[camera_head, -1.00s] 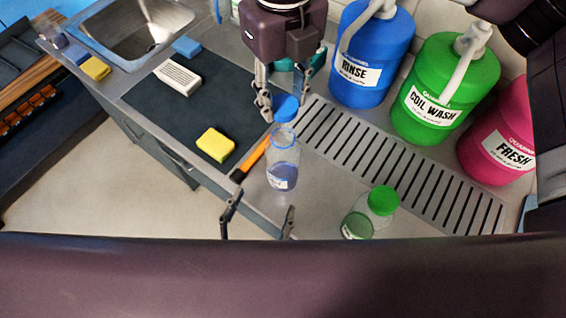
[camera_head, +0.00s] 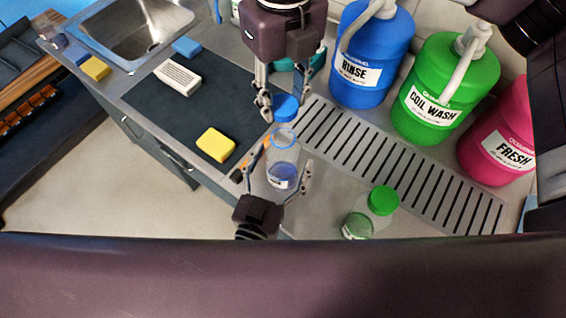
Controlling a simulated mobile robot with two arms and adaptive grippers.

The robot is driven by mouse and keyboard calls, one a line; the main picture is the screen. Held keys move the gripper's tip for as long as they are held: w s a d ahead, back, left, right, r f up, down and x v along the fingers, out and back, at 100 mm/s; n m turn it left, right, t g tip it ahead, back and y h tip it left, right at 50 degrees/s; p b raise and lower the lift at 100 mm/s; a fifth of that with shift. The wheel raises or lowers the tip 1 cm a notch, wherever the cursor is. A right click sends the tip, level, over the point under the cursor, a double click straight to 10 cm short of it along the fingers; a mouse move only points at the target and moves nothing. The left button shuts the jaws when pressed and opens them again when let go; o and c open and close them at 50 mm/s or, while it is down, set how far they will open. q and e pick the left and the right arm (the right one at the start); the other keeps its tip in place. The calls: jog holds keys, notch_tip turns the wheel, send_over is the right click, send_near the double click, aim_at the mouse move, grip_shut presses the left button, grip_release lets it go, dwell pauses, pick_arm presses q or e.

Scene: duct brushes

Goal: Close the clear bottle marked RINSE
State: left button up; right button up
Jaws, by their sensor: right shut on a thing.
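A clear bottle (camera_head: 283,165) with some blue liquid and a small white label stands upright on the counter, its blue-rimmed mouth uncovered. The label is too small to read surely. My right gripper (camera_head: 285,106) points down from the top and is shut on a blue cap (camera_head: 286,109). The cap appears just above the bottle's mouth, apart from it. My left gripper (camera_head: 285,158) comes from below, its fingers spread on both sides of the bottle. I cannot tell whether they touch it.
A green-capped bottle (camera_head: 372,212) stands to the right. A blue RINSE jug (camera_head: 372,60), green COIL WASH jug (camera_head: 447,90) and pink FRESH jug (camera_head: 500,135) stand behind a slotted drain (camera_head: 390,165). A yellow sponge (camera_head: 215,145) and a white brush block (camera_head: 178,77) lie on a dark mat (camera_head: 170,115).

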pick_arm(q)
jog(key=shift+c, duration=0.3)
jog(key=c, duration=1.7)
jog(key=shift+c, duration=0.2)
pick_arm(e)
send_over(283, 126)
jog(key=s, duration=0.2)
jog(key=shift+f, duration=2.5)
jog(key=shift+f, duration=0.85)
jog(key=shift+f, duration=0.6)
